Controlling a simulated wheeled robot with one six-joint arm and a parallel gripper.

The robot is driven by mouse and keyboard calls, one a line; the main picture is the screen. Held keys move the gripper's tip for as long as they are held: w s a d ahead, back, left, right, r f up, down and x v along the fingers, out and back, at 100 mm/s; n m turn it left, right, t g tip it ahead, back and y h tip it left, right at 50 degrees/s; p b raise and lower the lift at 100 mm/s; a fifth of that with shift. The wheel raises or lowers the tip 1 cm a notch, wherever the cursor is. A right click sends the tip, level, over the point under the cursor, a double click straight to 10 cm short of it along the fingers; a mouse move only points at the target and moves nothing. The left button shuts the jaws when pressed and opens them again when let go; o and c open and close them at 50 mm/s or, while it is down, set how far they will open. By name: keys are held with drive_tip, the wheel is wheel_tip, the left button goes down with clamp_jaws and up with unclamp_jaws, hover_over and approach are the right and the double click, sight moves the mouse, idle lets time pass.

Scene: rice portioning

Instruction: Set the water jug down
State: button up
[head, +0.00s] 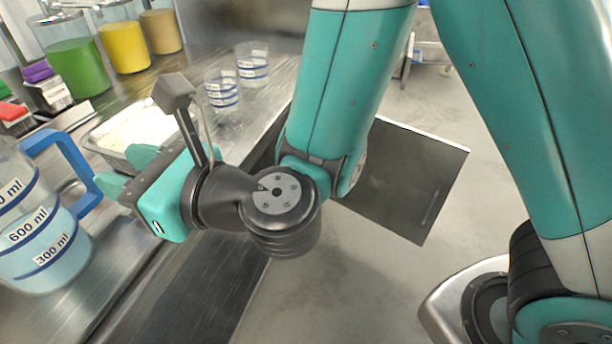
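The water jug (40,245) is at the left edge, partly cut off. It is clear with printed ml marks, holds pale blue water, and appears upright on the metal counter. Its blue handle (84,170) faces right. My gripper (122,172) is just right of the handle, its teal fingers pointing left. A gap shows between the fingers and no handle is visible in it. The nearer finger overlaps the handle in the picture; I cannot tell whether they touch. The contact between jug base and counter is not clear.
A metal tray of white rice (138,128) lies behind my gripper. Two clear measuring cups (222,92) stand farther back. Containers with green (76,68), yellow and tan contents line the back left. The counter (100,318) ends at an edge, with open floor to the right.

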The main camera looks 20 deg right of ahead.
drive_tip(key=s+r+n+g+y, duration=0.1)
drive_tip(key=s+r+n+g, duration=0.15)
drive_tip(key=n, duration=0.45)
drive_tip(key=s+r+n+g+y, duration=0.1)
drive_tip(key=n+g, duration=0.2)
drive_tip(key=n, duration=0.3)
drive_tip(key=s+d+f+n+g+h, duration=0.2)
drive_tip(key=d+n+h, duration=0.1)
drive_tip(key=d+n, duration=0.2)
drive_tip(key=s+d+f+n+g+h, duration=0.1)
drive_tip(key=d+f+n+g+h, duration=0.1)
drive_tip(key=d+n, duration=0.4)
drive_tip(key=n+h, duration=0.1)
drive_tip(key=n, duration=0.3)
drive_tip(key=shift+s+d+g+h, duration=0.25)
drive_tip(key=shift+s+g+h, duration=0.1)
drive_tip(key=shift+h, duration=0.05)
drive_tip(key=shift+o, duration=0.4)
drive_tip(key=s+d+n+g+h, duration=0.1)
drive_tip(key=d+n+h, duration=0.3)
drive_tip(key=d, duration=0.6)
drive_tip(key=shift+s+f+h, duration=0.35)
drive_tip(key=shift+s+h, duration=0.05)
drive_tip(key=shift+s, duration=0.35)
drive_tip(key=shift+s+d, duration=0.1)
drive_tip(key=shift+n, duration=0.3)
